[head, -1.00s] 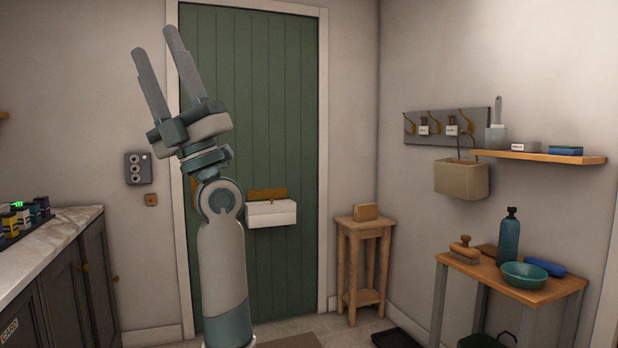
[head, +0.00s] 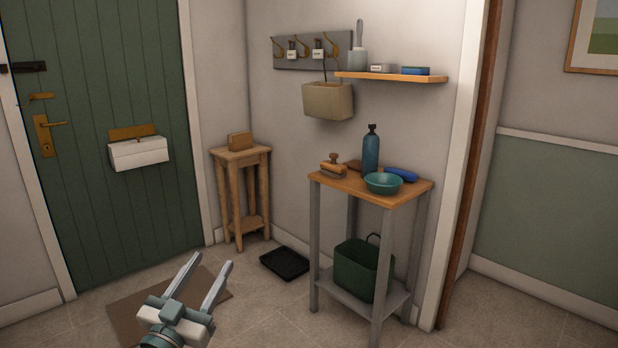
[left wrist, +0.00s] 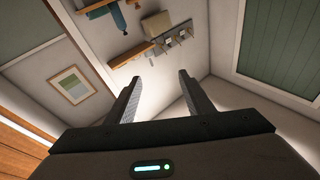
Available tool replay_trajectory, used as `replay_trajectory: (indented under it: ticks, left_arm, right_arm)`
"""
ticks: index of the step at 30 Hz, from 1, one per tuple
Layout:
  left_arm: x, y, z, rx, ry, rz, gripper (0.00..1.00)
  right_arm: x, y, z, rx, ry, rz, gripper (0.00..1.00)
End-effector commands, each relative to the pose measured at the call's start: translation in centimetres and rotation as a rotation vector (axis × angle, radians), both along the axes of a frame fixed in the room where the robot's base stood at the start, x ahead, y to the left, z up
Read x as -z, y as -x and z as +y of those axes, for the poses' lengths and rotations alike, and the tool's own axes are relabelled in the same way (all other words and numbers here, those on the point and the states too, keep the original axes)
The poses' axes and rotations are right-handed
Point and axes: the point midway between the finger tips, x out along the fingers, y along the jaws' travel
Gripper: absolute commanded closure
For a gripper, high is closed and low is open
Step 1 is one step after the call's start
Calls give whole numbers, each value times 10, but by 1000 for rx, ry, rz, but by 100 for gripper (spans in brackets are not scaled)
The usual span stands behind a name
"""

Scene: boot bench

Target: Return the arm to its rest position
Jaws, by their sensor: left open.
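My left gripper (head: 207,278) shows at the bottom left of the head view, in front of the brown doormat and the floor. Its two grey fingers are apart and nothing is between them. In the left wrist view the fingers (left wrist: 158,88) are also spread and empty, with the wall and its fittings beyond them. My right gripper is in neither view.
A small bench (head: 327,181) holds a bottle (head: 371,152), a teal bowl (head: 383,184) and brushes, with a green bin (head: 362,270) below. A wooden stool (head: 241,155), a black tray (head: 285,263) and a green door (head: 95,60) stand left of it. Floor in front is clear.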

Motion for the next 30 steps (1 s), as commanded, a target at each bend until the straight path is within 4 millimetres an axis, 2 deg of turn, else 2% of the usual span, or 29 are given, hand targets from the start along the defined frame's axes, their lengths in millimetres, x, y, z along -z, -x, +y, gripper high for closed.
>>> replay_trajectory:
  ticks: [1,3,8,11,15,18,21,30]
  left_arm:
    - [34,10,-6,9,-11,78,53]
    - [75,25,-14,19,-25,179,53]
    - [165,69,-28,33,-51,412,53]
    - [217,105,-34,35,-65,558,53]
    - [282,165,-40,32,-83,762,53]
    - [320,210,-42,24,-93,899,53]
    - [347,249,-43,14,-101,1007,53]
    - [389,330,-42,-15,-118,1219,53]
  right_arm:
    - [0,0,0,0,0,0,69]
    - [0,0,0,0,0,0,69]
    - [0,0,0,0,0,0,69]
    - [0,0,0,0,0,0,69]
    - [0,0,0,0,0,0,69]
    - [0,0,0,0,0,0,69]
    - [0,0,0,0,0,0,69]
    - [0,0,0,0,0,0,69]
